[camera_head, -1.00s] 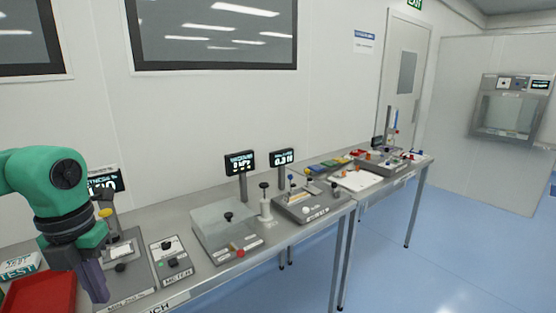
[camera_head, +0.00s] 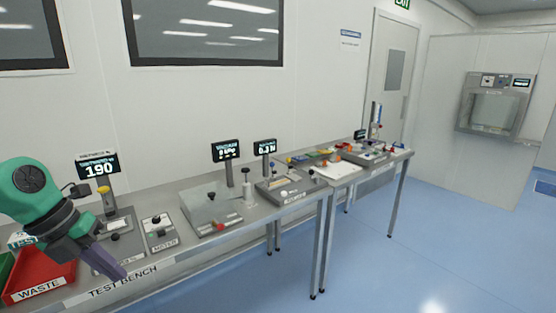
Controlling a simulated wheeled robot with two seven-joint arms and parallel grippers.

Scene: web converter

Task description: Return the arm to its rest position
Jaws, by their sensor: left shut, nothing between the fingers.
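My left arm comes in from the left edge in green and dark grey. Its left gripper (camera_head: 118,272) is shut and empty, with purple-grey fingers pointing down and right. It hangs over the front of the test bench (camera_head: 190,256), near the "TEST BENCH" lettering. The arm covers part of the red waste bin and the left device. My right gripper is not in view.
A red bin marked "WASTE" (camera_head: 38,290) is at the lower left. A display reading 190 (camera_head: 98,166), a meter box (camera_head: 160,232) and a clear-covered unit (camera_head: 212,206) line the bench. Blue floor (camera_head: 420,260) is open at right.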

